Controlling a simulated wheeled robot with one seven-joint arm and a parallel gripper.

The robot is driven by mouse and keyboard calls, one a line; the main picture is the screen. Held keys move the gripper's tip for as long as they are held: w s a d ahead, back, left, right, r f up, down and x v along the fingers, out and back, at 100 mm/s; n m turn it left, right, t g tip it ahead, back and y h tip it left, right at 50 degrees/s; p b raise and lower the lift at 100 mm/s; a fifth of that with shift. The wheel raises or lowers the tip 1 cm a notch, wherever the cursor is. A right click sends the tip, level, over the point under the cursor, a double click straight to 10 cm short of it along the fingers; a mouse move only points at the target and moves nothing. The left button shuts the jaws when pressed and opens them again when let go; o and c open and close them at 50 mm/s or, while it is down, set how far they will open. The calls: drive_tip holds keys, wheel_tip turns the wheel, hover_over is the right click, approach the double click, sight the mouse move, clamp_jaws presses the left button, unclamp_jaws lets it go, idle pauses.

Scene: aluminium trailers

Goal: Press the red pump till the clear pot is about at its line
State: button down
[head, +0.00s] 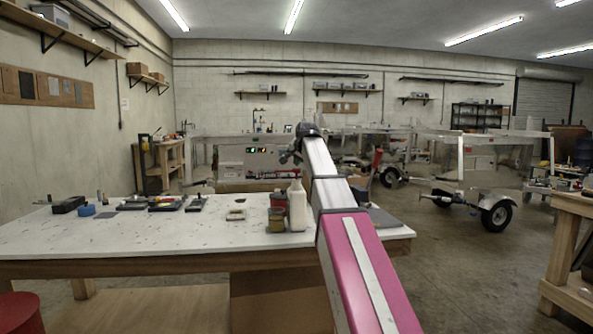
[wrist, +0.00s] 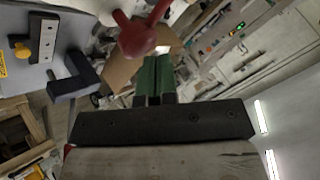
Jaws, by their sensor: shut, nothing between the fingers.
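A red pump head (wrist: 137,38) with arms sticking out shows in the wrist view at the top, just beyond the fingertips. My gripper (wrist: 157,62) has dark green fingers that are together and empty. They point towards the red pump head; I cannot tell whether they touch it. In the head view my arm reaches out over the white table (head: 130,232), and its end hides part of what lies behind. I cannot make out the clear pot or its line in either view.
A white bottle (head: 297,206) and small jars (head: 277,218) stand beside my arm on the table. A small pale item (head: 236,213) lies left of them. The table's front left is clear.

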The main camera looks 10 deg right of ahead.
drive_tip(key=shift+r, duration=0.45)
drive_tip(key=shift+r, duration=0.1)
drive_tip(key=shift+r, duration=2.45)
drive_tip(key=shift+s, duration=0.1)
